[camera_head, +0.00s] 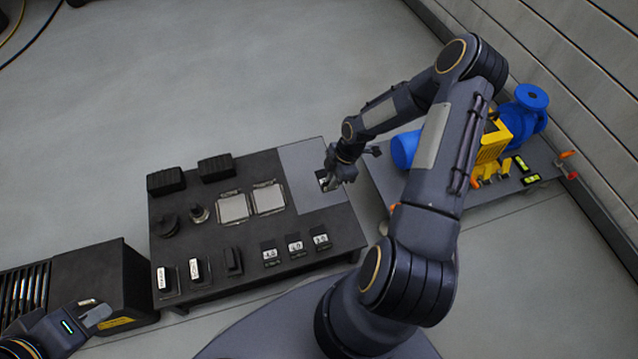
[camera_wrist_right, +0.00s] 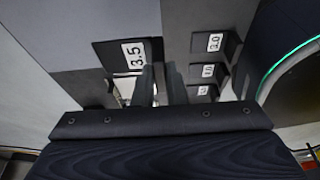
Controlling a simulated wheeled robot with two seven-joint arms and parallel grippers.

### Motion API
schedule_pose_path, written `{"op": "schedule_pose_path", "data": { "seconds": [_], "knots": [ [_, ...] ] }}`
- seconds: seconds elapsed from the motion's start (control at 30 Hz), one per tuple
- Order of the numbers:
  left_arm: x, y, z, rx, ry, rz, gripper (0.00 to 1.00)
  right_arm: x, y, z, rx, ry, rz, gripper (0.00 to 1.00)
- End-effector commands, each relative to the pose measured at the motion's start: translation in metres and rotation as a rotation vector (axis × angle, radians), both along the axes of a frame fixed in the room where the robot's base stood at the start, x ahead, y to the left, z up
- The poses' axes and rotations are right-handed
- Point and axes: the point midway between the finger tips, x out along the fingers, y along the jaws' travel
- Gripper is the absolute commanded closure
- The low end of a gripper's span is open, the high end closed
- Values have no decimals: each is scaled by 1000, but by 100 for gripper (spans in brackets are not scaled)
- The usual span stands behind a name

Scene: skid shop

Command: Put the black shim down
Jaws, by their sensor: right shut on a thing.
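The black shim (camera_wrist_right: 126,56), with a white label reading 3.5, is at my right gripper's fingertips in the right wrist view. My right gripper (camera_wrist_right: 160,76) is shut on the shim's edge. In the head view the right gripper (camera_head: 334,181) is low over the right part of the grey pad (camera_head: 304,162) on the dark bench (camera_head: 220,271). A small part of the shim (camera_head: 322,184) shows there beside the fingers. I cannot tell whether it touches the pad. My left gripper (camera_head: 97,316) is at the lower left, away from the bench; its opening is unclear.
Several labelled black blocks (camera_head: 295,247) stand along the bench front. Two silver plates (camera_head: 233,208) and black blocks (camera_head: 166,180) lie left of the pad. A blue and yellow pump unit (camera_head: 492,148) stands to the right. A dark box (camera_head: 88,277) is at left.

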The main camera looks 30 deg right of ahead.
Motion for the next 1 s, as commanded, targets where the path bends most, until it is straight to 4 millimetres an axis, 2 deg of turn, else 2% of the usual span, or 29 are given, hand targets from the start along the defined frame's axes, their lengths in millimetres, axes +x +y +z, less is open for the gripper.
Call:
{"op": "schedule_pose_path", "data": {
  "seconds": [0.07,0.2,0.3,0.57,0.7,0.8,1.0],
  "knots": [
    [0,0,-13,0,0,0,100,22,2,-15,0,-2,0,100],
    [0,0,-26,0,0,0,100,42,2,-42,1,1,0,100],
    [0,0,-31,0,0,0,100,53,2,-52,1,-1,-1,100],
    [0,0,-37,0,0,0,100,65,2,-65,0,-1,0,100],
    [0,0,-53,0,0,0,100,67,2,-89,0,1,-1,100],
    [0,0,-59,0,0,0,100,68,2,-99,-1,0,0,100],
    [0,0,-56,0,0,0,100,68,2,-97,-1,0,0,100]
  ]
}}
